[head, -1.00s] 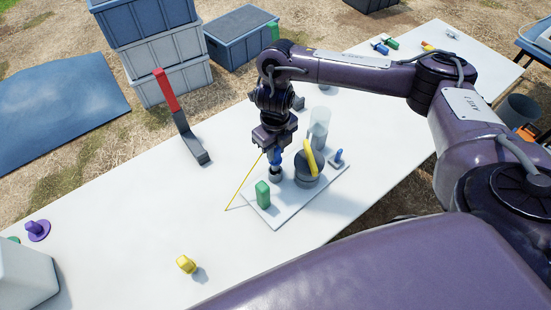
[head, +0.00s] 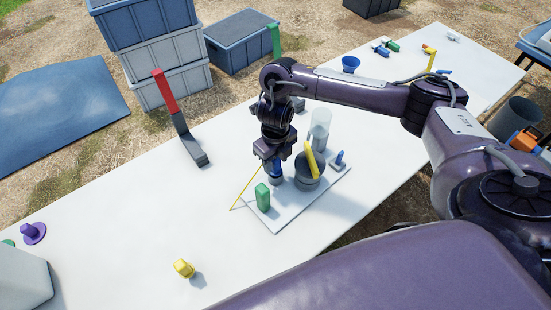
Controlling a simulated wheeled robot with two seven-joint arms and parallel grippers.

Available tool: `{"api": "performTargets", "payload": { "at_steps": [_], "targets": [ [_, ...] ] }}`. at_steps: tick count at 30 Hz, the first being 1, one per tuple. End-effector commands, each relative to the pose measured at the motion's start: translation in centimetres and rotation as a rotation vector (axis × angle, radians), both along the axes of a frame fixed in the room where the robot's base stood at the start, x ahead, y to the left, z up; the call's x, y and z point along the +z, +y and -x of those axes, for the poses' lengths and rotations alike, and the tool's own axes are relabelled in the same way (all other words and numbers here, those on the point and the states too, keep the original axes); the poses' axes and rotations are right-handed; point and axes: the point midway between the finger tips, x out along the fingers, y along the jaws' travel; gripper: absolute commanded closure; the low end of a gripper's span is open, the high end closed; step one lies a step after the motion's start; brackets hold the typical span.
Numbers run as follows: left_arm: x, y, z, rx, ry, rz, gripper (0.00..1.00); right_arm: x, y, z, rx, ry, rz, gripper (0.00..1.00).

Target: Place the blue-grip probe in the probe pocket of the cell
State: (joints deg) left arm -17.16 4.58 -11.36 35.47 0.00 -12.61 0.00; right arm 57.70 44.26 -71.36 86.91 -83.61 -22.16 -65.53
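My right gripper (head: 275,162) points down over the left part of a white tray (head: 277,225). It appears shut on the blue-grip probe (head: 277,171), whose blue grip shows just below the fingers. The probe is roughly upright; its lower end meets a small grey round part (head: 276,181) on the tray, and how deep it sits cannot be told. Beside it stands a dark grey round vessel (head: 308,182) with a yellow bar (head: 311,160) on top. My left gripper is not in view.
The tray also bears a green block (head: 262,197), a clear cylinder (head: 320,128) and a blue peg (head: 339,158). A thin yellow line (head: 245,189) runs beside the gripper. A red-topped grey bracket (head: 178,115) stands behind; a yellow piece (head: 184,268) lies in front.

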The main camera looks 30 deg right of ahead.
Motion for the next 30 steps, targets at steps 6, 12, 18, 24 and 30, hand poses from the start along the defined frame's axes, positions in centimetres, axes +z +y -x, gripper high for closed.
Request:
{"api": "performTargets", "payload": {
  "at_steps": [6,12,18,24,30],
  "targets": [
    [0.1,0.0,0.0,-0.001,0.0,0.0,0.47,0.1,0.0,0.0,0.0,0.0,0.0,0.55],
    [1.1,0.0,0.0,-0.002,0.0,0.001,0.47,2.2,-0.1,-0.2,0.001,-0.005,0.001,0.55],
    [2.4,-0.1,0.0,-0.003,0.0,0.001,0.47,6.3,-0.1,-0.2,0.002,-0.007,0.002,0.55],
    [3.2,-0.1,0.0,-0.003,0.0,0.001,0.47,9.9,0.0,-0.2,0.002,-0.005,0.001,0.55],
    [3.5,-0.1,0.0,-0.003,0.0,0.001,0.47,11.9,0.0,-0.1,0.0,-0.002,0.001,0.55]
  ]
}}
